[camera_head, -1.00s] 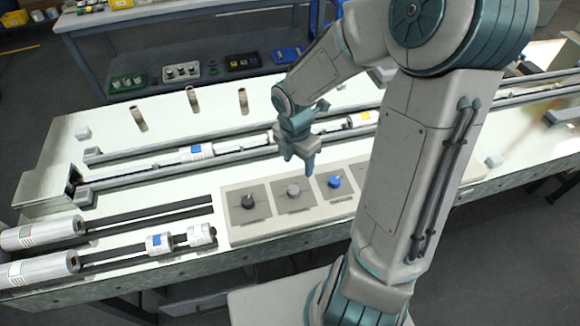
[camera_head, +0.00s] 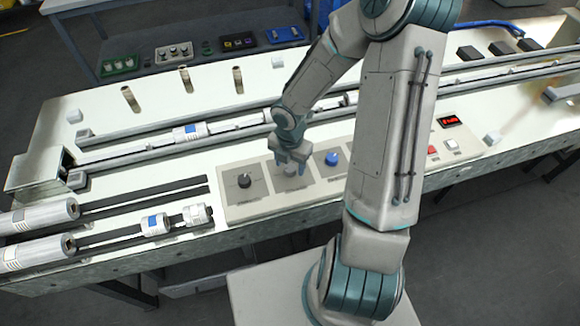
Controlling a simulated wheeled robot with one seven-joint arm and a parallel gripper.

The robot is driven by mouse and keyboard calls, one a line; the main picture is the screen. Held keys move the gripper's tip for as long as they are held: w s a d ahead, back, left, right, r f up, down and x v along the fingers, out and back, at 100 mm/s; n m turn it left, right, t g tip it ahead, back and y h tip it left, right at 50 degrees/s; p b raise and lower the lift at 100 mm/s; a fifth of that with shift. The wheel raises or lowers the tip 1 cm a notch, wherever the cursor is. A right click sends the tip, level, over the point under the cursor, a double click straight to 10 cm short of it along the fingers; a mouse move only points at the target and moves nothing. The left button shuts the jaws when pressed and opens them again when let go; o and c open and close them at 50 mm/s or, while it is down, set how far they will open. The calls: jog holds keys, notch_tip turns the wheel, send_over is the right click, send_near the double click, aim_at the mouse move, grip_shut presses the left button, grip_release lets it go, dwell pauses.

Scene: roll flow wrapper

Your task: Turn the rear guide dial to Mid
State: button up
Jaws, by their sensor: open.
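The control panel (camera_head: 262,207) lies along the front of the bench. It carries a black dial (camera_head: 245,180) on the left, a grey dial (camera_head: 291,169) beside it and a blue dial (camera_head: 332,158) to the right. The labels are too small to read, so I cannot tell which one is the rear guide dial. My gripper (camera_head: 291,166) is open, pointing down at the grey dial. Its fingers partly hide this dial. I cannot tell whether they touch it.
My arm covers the panel's middle. Right of it are a red display (camera_head: 450,121), a red button (camera_head: 432,151) and a white button (camera_head: 452,144). Long rails (camera_head: 110,140) cross behind the panel. White rolls (camera_head: 35,218) lie at the left. Upright brown pegs (camera_head: 184,78) stand farther back.

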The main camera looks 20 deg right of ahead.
jog(key=shift+f, duration=0.55)
jog(key=c, duration=1)
jog(key=shift+o, duration=0.2)
